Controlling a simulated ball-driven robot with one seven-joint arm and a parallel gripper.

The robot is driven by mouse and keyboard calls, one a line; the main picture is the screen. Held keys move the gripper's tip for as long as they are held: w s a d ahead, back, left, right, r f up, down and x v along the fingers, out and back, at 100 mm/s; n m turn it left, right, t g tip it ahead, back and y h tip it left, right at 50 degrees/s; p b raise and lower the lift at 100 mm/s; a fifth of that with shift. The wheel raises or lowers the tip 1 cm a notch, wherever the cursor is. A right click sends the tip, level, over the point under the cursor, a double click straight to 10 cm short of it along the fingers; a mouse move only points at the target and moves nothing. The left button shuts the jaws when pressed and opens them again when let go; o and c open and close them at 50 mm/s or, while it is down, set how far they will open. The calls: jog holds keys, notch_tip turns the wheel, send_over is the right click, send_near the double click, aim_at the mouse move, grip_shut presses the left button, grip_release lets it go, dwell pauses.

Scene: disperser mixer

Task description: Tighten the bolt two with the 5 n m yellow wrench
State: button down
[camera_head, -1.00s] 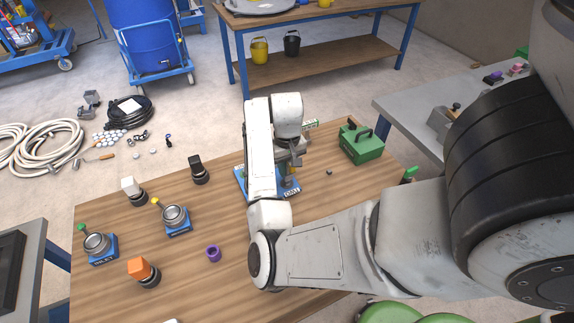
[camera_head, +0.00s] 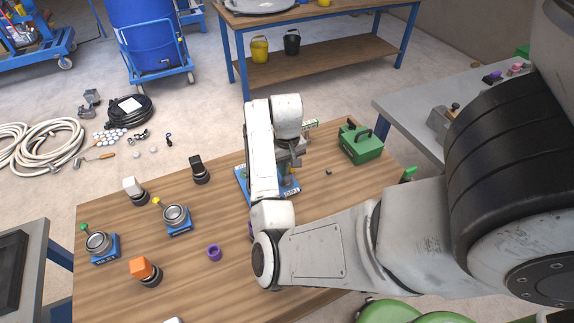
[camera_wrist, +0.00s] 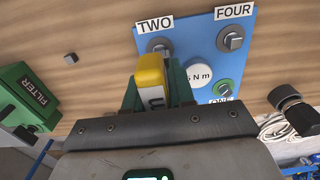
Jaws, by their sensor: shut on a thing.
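The blue bolt plate (camera_wrist: 245,62) lies on the wooden table, with labels TWO, FOUR and ONE; it also shows in the head view (camera_head: 288,190). Bolt two (camera_wrist: 161,45) is a grey bolt below the TWO label. My gripper (camera_wrist: 157,92) is shut on the yellow wrench (camera_wrist: 151,68), whose yellow block lies between the green fingers. The wrench's yellow end appears just below bolt two in the wrist view. Its lower part is hidden, so I cannot tell whether it touches the bolt. My arm mostly covers the gripper in the head view.
Bolt four (camera_wrist: 232,40) and bolt one (camera_wrist: 225,87), with a green ring, are on the same plate. A green filter case (camera_head: 361,145) stands right of the plate.

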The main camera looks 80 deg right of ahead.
jog(key=shift+f+b, duration=0.65)
jog(key=shift+f, duration=0.65)
jog(key=c, duration=0.9)
grip_release()
jog(key=shift+r, duration=0.1)
notch_tip(320, 180, up, 11)
jog(key=shift+f+p, duration=0.1)
jog(key=shift+p, duration=0.85)
jog(key=shift+c, duration=0.3)
